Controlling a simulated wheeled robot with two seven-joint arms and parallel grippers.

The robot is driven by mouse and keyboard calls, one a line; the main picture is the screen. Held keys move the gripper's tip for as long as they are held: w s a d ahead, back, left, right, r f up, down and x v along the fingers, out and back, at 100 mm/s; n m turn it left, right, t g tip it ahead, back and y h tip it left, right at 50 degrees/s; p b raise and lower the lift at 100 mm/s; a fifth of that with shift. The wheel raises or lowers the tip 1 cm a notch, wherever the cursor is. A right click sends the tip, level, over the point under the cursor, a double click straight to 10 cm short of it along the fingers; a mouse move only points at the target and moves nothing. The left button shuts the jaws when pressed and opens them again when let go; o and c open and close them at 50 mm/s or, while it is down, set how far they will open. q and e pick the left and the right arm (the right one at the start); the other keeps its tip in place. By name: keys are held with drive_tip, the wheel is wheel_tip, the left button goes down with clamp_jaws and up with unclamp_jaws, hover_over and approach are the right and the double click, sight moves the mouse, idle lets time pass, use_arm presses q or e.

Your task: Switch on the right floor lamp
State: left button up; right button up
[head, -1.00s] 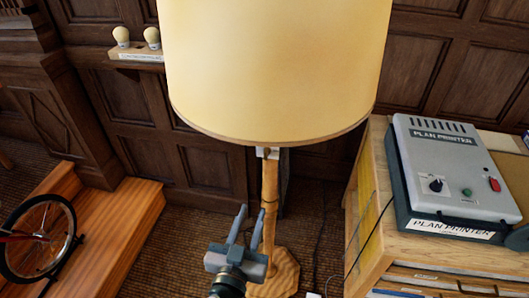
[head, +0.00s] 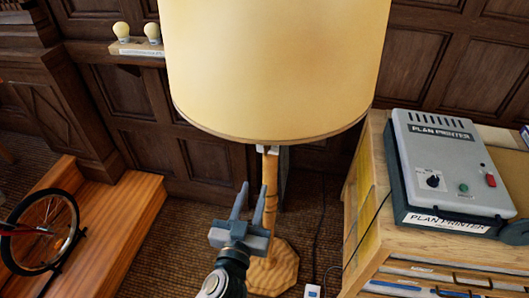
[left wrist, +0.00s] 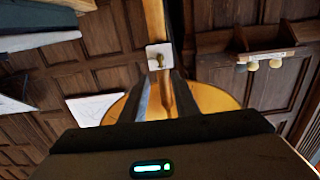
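The floor lamp has a large cream shade (head: 275,65), a wooden pole (head: 269,180) and a wooden base (head: 272,272). A small pale plate (head: 270,150) sits on the pole just under the shade. In the left wrist view, which looks upside down, this plate (left wrist: 160,56) carries a small brass switch knob (left wrist: 158,61), with the shade's underside (left wrist: 215,100) below it. My left gripper (head: 250,197) is open and empty, below the plate and close to the pole. I cannot tell if its fingers touch the pole or if the lamp is lit. My right gripper is not in view.
A plan printer (head: 450,160) stands on a wooden cabinet (head: 400,262) at right. A shelf with two bulbs (head: 137,46) is on the panelled wall. A wooden step (head: 125,215) and a wheel (head: 40,232) are at left. A dark cable runs down by the cabinet.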

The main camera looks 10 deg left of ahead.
sight(265, 153)
use_arm(q)
drive_tip(key=w+p, duration=0.4)
drive_tip(key=w, duration=0.8)
drive_tip(key=shift+w+p, duration=0.3)
drive_tip(key=shift+w, duration=0.65)
clamp_jaws()
